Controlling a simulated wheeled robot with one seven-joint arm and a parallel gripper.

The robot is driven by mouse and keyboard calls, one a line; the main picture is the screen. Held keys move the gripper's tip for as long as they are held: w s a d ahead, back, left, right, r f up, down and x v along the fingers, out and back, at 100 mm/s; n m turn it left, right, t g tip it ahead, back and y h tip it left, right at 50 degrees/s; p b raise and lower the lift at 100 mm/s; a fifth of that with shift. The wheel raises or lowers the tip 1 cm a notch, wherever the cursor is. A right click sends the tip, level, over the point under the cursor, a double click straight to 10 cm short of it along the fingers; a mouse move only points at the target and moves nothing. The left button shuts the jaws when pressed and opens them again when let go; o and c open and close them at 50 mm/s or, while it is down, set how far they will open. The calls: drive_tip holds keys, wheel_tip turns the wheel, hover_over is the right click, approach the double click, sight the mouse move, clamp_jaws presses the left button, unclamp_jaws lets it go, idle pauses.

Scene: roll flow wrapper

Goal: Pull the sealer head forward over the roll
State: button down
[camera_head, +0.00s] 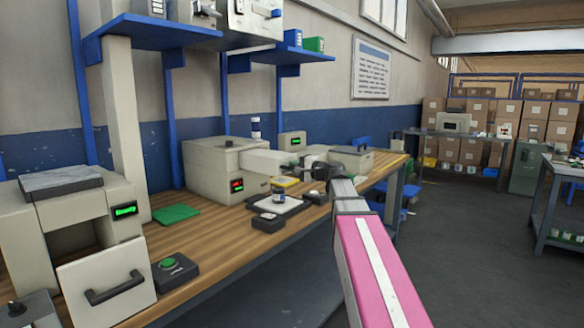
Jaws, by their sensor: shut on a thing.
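The beige machine (213,165) with a red and green display stands on the wooden bench in the middle. A pale block (272,162), which looks like the sealer head, sticks out from it to the right. My gripper (322,172) is small and dark at the block's right end; it appears shut on the head, though its fingers are hard to make out. Below the block, a small dark-banded cylinder (279,192), possibly the roll, stands on a white-topped plate (290,205). The block hides part of the area behind it.
My pink arm link crosses the lower right. A beige machine with a drawer handle (110,288) stands at left.

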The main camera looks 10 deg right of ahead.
drive_tip(key=shift+s+d+f, duration=0.1)
drive_tip(key=shift+s+d, duration=0.05)
drive_tip(key=c, duration=1.1)
unclamp_jaws()
drive_tip(key=shift+d, duration=0.1)
drive_tip(key=v, duration=1)
drive_tip(key=shift+s+d, duration=0.25)
drive_tip(key=shift+s, duration=0.05)
